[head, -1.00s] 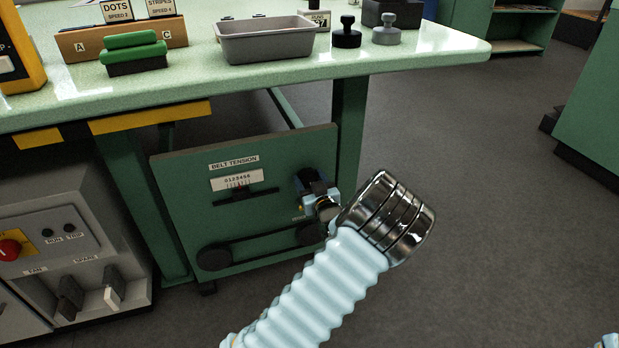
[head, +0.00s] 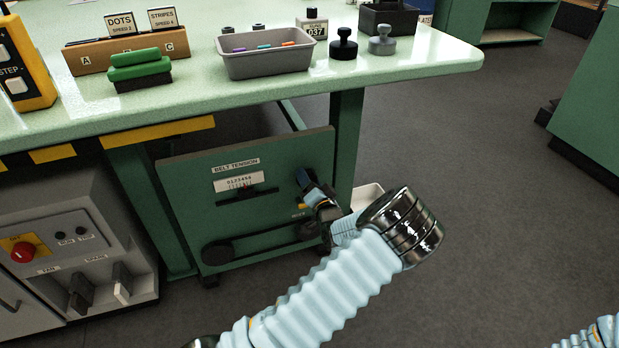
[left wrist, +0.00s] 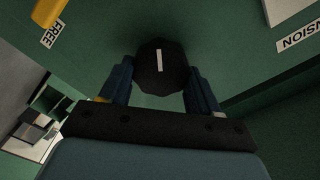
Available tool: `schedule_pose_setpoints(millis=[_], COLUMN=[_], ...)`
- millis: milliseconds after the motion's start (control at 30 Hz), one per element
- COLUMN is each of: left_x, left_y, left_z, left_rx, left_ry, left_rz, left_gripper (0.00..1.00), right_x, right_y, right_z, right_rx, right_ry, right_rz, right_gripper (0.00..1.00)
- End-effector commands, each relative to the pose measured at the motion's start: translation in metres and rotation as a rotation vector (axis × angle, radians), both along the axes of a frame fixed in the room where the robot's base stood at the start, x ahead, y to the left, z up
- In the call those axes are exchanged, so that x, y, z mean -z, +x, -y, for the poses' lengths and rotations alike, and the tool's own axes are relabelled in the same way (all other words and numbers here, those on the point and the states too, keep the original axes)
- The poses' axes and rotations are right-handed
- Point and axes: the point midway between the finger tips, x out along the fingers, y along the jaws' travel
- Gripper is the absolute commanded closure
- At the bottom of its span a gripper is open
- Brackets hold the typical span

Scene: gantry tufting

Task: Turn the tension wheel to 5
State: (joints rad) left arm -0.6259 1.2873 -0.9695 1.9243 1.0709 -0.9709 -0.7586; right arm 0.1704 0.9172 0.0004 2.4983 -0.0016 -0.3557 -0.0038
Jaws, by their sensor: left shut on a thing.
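The green belt tension panel (head: 275,215) hangs under the table. Its white scale (head: 238,182) is numbered from 0 up, and a small red mark shows near its lower middle; the exact reading is too small to tell. My left gripper (head: 305,183) is at the panel's right side. In the left wrist view, its two fingers (left wrist: 161,78) are shut on the dark, many-sided tension wheel (left wrist: 161,62), one on each side. A white line on the wheel's face stands nearly upright. In the head view the gripper hides most of the wheel. My right gripper is out of view.
A table leg (head: 345,145) stands just right of the panel, close to my left wrist. The tabletop (head: 420,70) overhangs above, with a grey tray (head: 265,62). A grey control box (head: 85,265) stands at the left. Open floor lies to the right.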

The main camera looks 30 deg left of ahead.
Motion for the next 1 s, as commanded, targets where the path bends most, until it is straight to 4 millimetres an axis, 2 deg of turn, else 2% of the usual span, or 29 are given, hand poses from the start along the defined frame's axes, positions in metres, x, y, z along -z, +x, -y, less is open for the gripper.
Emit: schedule_pose_setpoints(millis=[500, 1000], left_x=[0.001, 0.002], left_y=[0.002, 0.002], left_z=[0.001, 0.001], left_rx=[0.003, 0.002], left_ry=[0.289, 0.403], left_rz=[-0.335, -0.468], left_gripper=[0.69, 0.69], right_x=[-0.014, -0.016], right_y=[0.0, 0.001], right_z=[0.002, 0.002], right_rx=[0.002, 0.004], right_ry=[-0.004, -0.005], right_rz=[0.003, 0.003], right_gripper=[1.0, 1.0])
